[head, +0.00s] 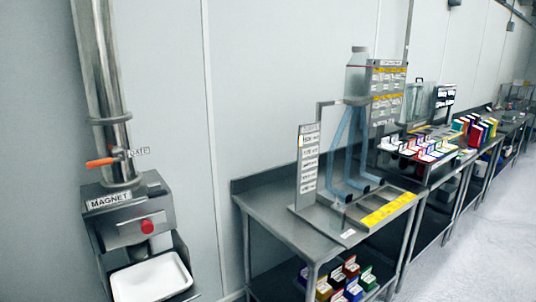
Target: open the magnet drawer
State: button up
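The magnet housing (156,188) is a grey metal box under a vertical steel pipe at the left of the head view, with a white "MAGNET" label (109,200). The drawer front (118,233) is a grey metal panel below the label, with a round red knob (147,227) on it. The drawer looks shut, though the angle makes a small gap hard to rule out. My gripper is not in view, and nothing touches the knob.
An orange-handled valve (101,162) sits on the steel pipe (96,62) above the housing. A white tray (152,278) is below the drawer. A steel table (283,228) with a labelled board and blue tubes stands to the right. Pale floor (478,240) is clear at far right.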

aim_at(102, 226)
jog(key=u, duration=1.3)
